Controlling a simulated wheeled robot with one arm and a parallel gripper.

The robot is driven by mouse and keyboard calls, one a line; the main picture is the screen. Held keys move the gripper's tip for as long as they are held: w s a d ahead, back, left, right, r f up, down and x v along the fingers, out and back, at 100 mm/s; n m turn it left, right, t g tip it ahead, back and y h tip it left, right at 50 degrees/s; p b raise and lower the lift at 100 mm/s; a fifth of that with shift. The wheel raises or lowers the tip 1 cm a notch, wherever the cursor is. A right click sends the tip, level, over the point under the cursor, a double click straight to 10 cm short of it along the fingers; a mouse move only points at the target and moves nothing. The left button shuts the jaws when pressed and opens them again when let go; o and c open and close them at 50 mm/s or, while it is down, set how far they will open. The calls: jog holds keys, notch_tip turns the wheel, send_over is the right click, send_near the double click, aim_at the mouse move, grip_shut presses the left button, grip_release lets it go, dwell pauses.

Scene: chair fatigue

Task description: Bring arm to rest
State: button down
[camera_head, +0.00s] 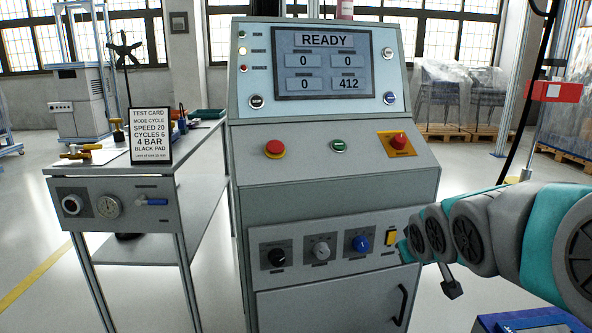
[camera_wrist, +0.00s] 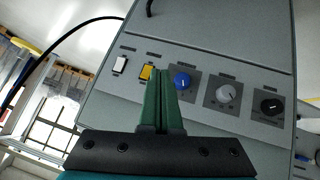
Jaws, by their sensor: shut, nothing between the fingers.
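My arm (camera_head: 490,235) reaches in from the right in the head view, bent in front of the lower right side of the grey control console (camera_head: 335,205). My gripper (camera_wrist: 165,76) is shut and empty in the wrist view, its green fingers together. The fingertips point at the console's lower panel, between a yellow rocker switch (camera_wrist: 146,72) and a blue knob (camera_wrist: 182,82). I cannot tell whether they touch the panel. In the head view the arm links largely hide the gripper. The console screen (camera_head: 324,63) reads READY, with 412 at lower right.
A side bench (camera_head: 68,163) with a test card (camera_head: 150,136), gauge and valves stands left of the console. A black door handle (camera_head: 401,304) sits below the knobs. A blue box (camera_head: 520,322) lies at the lower right. Wrapped pallets (camera_head: 455,95) stand behind.

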jog(key=s+a+f+g, duration=0.2)
jog(key=s+f+g, duration=0.1)
jog(key=s, duration=0.8)
jog(key=s+a+f+m+g+y, duration=0.1)
jog(key=s+a+f+g, duration=0.2)
jog(key=s, duration=0.8)
jog(key=s+a+f+m+g, duration=0.1)
jog(key=s+a+f+g, duration=0.2)
jog(key=s, duration=0.9)
notch_tip(320, 180, down, 3)
jog(key=shift+a+r+g, duration=0.15)
jog(key=shift+a+g, duration=0.05)
jog(key=shift+g, duration=0.5)
